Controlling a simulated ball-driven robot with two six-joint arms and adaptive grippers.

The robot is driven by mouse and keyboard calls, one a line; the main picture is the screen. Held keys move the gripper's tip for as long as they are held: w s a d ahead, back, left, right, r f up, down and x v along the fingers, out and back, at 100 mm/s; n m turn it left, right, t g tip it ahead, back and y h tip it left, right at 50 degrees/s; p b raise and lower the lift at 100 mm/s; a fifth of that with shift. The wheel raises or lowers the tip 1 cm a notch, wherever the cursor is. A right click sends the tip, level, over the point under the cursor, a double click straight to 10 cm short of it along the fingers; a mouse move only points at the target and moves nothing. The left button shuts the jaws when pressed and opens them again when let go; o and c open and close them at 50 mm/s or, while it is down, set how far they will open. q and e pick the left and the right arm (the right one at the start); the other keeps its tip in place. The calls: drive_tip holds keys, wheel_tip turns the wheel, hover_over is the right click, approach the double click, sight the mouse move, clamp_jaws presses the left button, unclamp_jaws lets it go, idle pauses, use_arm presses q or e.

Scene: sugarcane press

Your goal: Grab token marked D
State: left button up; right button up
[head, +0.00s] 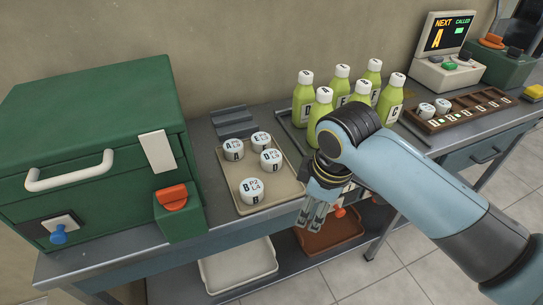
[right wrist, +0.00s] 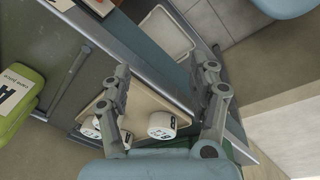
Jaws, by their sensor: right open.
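The white round token marked D (head: 271,159) sits on a beige tray (head: 285,190) on the table, touching or close to the tokens marked E (head: 261,139) and A (head: 234,149). The token marked B (head: 252,190) stands nearer the tray's front. My right gripper (head: 312,218) is open and empty, right of the tray by the table's front edge, fingers downward. My left gripper is not in view.
Several green bottles (head: 303,98) stand behind my right arm. A green cabinet (head: 100,135) with an orange switch (head: 172,197) borders the left. A slotted rack (head: 465,113) and a display reading "NEXT CALLED A" (head: 447,33) are at right.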

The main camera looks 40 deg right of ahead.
sight(272, 155)
drive_tip(key=w+r+n, duration=0.1)
drive_tip(key=w+n, duration=0.1)
drive_tip(key=w, duration=0.1)
drive_tip(key=w+d+r+n+g, duration=0.1)
drive_tip(key=w+r+n, duration=0.1)
drive_tip(key=w+n, duration=0.1)
drive_tip(key=w+r+n, duration=0.2)
drive_tip(key=w, duration=0.3)
drive_tip(key=shift+d+y, duration=0.25)
drive_tip(key=shift+y, duration=0.15)
drive_tip(key=w+d+r+n+g+y, duration=0.1)
drive_tip(key=w+r+n, duration=0.4)
drive_tip(key=w+n, duration=0.1)
drive_tip(key=f, duration=1)
drive_tip(key=shift+s+a, duration=0.15)
drive_tip(key=shift+a, duration=0.2)
drive_tip(key=c, duration=0.9)
